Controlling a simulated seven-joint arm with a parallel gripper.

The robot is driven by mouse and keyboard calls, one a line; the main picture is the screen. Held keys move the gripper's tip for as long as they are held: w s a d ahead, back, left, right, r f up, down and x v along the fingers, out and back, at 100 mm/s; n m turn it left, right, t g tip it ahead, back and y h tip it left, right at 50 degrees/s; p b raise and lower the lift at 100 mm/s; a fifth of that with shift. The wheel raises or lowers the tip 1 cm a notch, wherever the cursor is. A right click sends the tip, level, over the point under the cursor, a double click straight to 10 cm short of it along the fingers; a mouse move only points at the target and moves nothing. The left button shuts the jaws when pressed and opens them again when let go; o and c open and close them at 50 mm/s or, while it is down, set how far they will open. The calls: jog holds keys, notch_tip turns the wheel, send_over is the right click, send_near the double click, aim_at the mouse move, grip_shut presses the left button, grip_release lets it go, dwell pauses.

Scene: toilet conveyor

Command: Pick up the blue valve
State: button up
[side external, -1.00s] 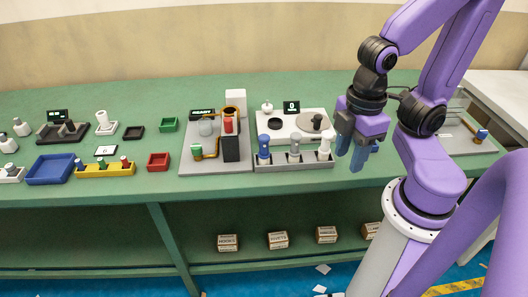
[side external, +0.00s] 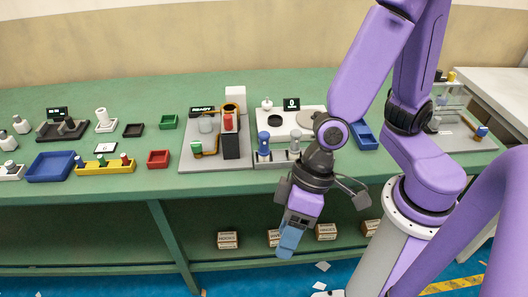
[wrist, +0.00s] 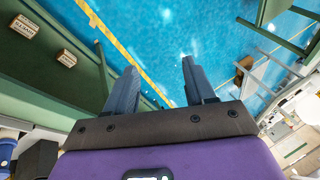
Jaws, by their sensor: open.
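The blue valve (side external: 264,141) stands upright at the left end of a grey rack (side external: 262,163) near the table's front edge in the side view. A grey-white valve (side external: 294,146) stands to its right. My gripper (side external: 288,243) hangs in front of the table edge, below and slightly right of the blue valve and well apart from it. In the wrist view my gripper's two fingers (wrist: 158,82) are spread with nothing between them, over the blue floor. My wrist hides the right end of the rack in the side view.
A blue tray (side external: 364,136) is at right. Small boxes (side external: 228,240) sit on the lower shelf near my gripper's height.

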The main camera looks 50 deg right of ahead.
jog(key=w+a+f+m+t+h, duration=0.1)
jog(key=w+a+f+m+t, duration=0.1)
jog(key=w+f+m+t, duration=0.4)
jog(key=m+t+h, duration=0.6)
jog(key=t+h, duration=0.3)
jog(key=h, duration=0.4)
send_near(265, 147)
jog(key=x, duration=1.1)
jog(key=shift+w+d, duration=0.1)
jog(key=shift+d, duration=0.05)
grip_shut()
